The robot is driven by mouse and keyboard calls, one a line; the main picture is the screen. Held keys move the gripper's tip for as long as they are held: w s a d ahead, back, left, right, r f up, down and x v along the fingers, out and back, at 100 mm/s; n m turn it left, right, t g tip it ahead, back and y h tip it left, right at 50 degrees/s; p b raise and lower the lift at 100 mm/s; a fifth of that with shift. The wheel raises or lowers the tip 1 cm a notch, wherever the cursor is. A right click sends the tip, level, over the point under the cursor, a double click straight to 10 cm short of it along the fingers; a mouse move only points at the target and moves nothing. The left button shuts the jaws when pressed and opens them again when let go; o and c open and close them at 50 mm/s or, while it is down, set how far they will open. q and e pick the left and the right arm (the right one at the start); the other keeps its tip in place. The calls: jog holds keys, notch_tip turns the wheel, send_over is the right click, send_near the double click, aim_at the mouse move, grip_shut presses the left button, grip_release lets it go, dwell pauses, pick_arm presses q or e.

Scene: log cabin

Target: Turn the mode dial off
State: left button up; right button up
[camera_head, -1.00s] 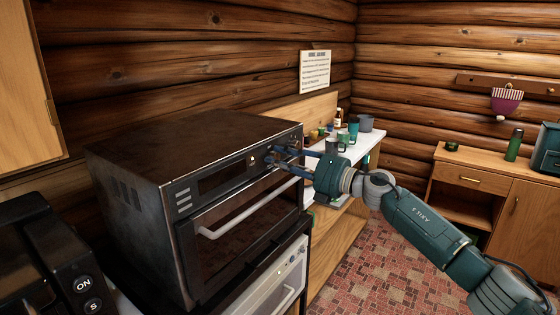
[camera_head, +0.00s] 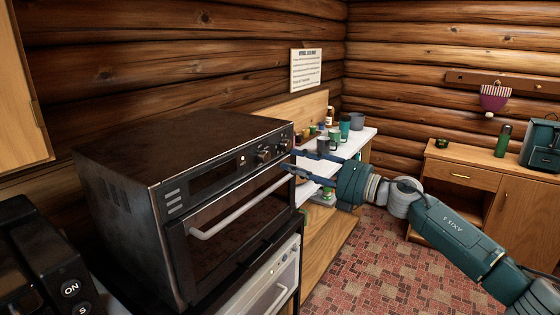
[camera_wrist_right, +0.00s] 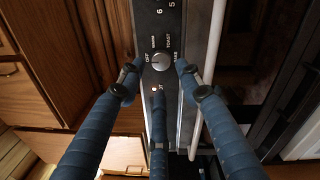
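The mode dial (camera_head: 263,155) is a round knob on the dark front panel of a toaster oven (camera_head: 180,135). In the right wrist view the dial (camera_wrist_right: 161,61) has OFF, WARM and TOAST printed around it; its pointer direction is too small to be sure of. A small light (camera_wrist_right: 155,89) beside it is lit. My right gripper (camera_head: 292,161) is open in front of the panel, its fingers apart and empty. In the right wrist view the gripper (camera_wrist_right: 160,72) has its fingertips on either side of the dial, with no clear contact. My left gripper is out of view.
A second knob (camera_head: 284,145) sits beside the mode dial. The oven's handle bar (camera_head: 245,207) runs below the panel. A black appliance with an ON button (camera_head: 71,289) stands at the lower left. Mugs (camera_head: 323,145) stand on a counter behind my right gripper.

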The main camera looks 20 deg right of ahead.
jog(key=shift+v, duration=2.15)
